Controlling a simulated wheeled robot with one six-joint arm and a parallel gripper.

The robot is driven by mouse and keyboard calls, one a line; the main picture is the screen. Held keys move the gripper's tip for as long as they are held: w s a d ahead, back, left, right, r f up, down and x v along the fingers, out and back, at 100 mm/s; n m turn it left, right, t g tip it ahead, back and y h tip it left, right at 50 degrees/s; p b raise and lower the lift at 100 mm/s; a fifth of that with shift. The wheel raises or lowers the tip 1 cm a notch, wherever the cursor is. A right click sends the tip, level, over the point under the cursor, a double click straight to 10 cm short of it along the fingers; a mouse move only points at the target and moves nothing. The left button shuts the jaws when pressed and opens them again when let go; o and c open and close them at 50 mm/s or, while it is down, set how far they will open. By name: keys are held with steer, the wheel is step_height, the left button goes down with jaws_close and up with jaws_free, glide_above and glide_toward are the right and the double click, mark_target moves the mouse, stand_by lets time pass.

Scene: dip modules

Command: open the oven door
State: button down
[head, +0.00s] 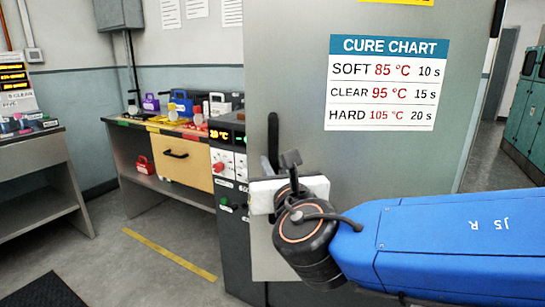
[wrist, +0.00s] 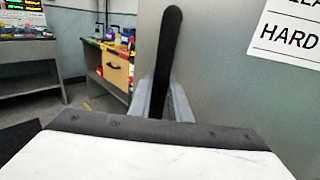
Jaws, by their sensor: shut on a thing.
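The oven door (head: 300,80) is a large grey-green panel with a cure chart (head: 382,83) on it. Its black upright handle (head: 273,138) is near the door's left edge, and it also rises in the middle of the wrist view (wrist: 169,45). My gripper (wrist: 166,98) is shut on the handle, one grey finger on each side of its lower part. In the head view my gripper's white and black body hides the handle's lower end. I cannot tell whether the door stands ajar.
The oven's control panel (head: 229,165) with display and knobs is left of the door. A workbench (head: 178,155) with coloured items and a drawer stands further left, beyond open floor. Another bench (head: 30,150) is at the far left. Green cabinets (head: 525,120) stand at the right.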

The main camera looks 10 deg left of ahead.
steer(key=shift+s+d+n+y, duration=0.15)
steer(key=shift+s+y, duration=0.05)
steer(key=shift+s, duration=0.45)
steer(key=shift+s+d+n+y, duration=0.15)
steer(key=shift+s+y, duration=0.05)
steer(key=shift+s, duration=0.45)
steer(key=c, duration=1.6)
jaws_free()
steer(key=shift+c, duration=0.2)
steer(key=shift+s, duration=0.1)
steer(key=v, duration=1.7)
steer(key=shift+d+r, duration=0.2)
steer(key=shift+r, duration=0.05)
steer(key=shift+s, duration=0.1)
